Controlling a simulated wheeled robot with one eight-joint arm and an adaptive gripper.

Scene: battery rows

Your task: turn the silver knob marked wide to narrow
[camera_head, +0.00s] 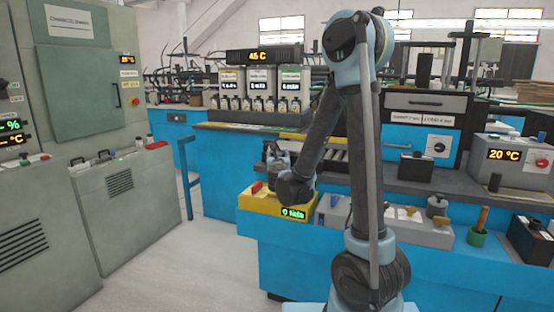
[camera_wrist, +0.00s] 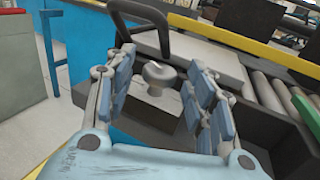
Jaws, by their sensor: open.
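A silver-grey, mushroom-shaped knob (camera_wrist: 159,73) stands on a small grey block (camera_wrist: 155,100) in the wrist view. No wide or narrow marking is readable there. My gripper (camera_wrist: 160,88) is open, with one finger to the left and one to the right of the knob. The knob shows between the fingers, and I see no clear contact. In the head view my gripper (camera_head: 279,158) is at the bench edge above the yellow box, and I cannot make out the knob there.
A dark looped handle (camera_wrist: 140,12) rises just behind the knob. Rollers (camera_wrist: 267,92) lie to its right. In the head view a yellow box (camera_head: 262,203) with a green display sits below my gripper. A white plate with a dark dial (camera_head: 438,146) is farther right.

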